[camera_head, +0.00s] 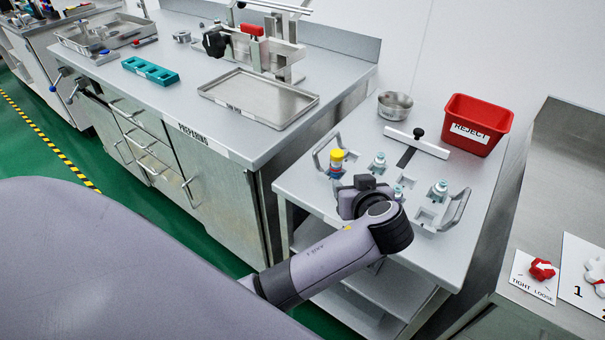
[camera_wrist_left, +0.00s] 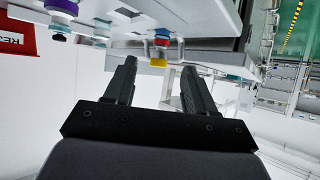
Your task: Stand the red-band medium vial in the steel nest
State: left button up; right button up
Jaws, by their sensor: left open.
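The red-band vial (camera_head: 336,168), with a yellow cap, stands upright at the left end of the grey rack (camera_head: 425,216) on the small steel table. In the left wrist view the vial (camera_wrist_left: 162,43) appears upside down, ahead of my fingertips and in line with the gap between them. My left gripper (camera_head: 364,185) is just right of the vial in the head view, over the rack. In the left wrist view the left gripper (camera_wrist_left: 159,68) is open, with nothing between its fingers. I cannot tell which fixture is the steel nest. My right gripper is out of view.
Several pale-capped vials (camera_head: 438,190) stand in the rack. A steel bowl (camera_head: 394,106) and red reject bin (camera_head: 476,124) are behind. The prep bench holds a steel tray (camera_head: 258,97), a clamp fixture (camera_head: 277,50) and a teal rack (camera_head: 150,71).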

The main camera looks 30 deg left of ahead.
pick_arm(q)
jog(key=s+a+f+m+h, duration=0.1)
jog(key=s+f+m+h, duration=0.4)
jog(key=s+f, duration=0.3)
jog(key=s+a+f+m+t+h, duration=0.1)
jog(key=s+f+m+h, duration=0.4)
jog(key=s, duration=0.9)
notch_tip(320, 180, down, 3)
jog(key=shift+s+a+r, duration=0.1)
jog(key=shift+s+a, duration=0.05)
jog(key=shift+s, duration=0.05)
jog(key=shift+c, duration=1.2)
jog(key=shift+a, duration=0.1)
